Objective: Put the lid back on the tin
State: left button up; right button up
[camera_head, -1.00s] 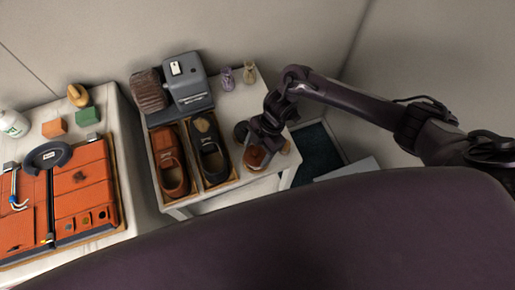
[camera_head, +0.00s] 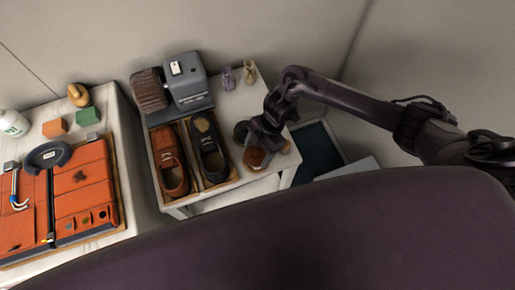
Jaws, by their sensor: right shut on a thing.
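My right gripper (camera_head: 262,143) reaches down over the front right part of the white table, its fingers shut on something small. A round reddish-brown piece (camera_head: 255,157) shows right below the fingers; I cannot tell whether it is the tin or its lid. A dark round thing (camera_head: 241,131) stands just left of the gripper, partly hidden by it. A light tan round thing (camera_head: 285,147) shows just right of the fingers. Which of these is the tin and which the lid is too small to tell. My left gripper is not in view.
A brown shoe (camera_head: 171,163) and a black shoe (camera_head: 209,150) lie in a wooden tray left of the gripper. A grey machine (camera_head: 187,82) stands behind them. Bundled laces (camera_head: 249,72) lie at the back. An orange case (camera_head: 84,190) is on the left table (camera_head: 125,125).

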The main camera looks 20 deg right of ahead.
jog(key=o, duration=1.2)
jog(key=shift+r+p, duration=3.35)
jog(key=shift+r, duration=0.2)
grip_shut()
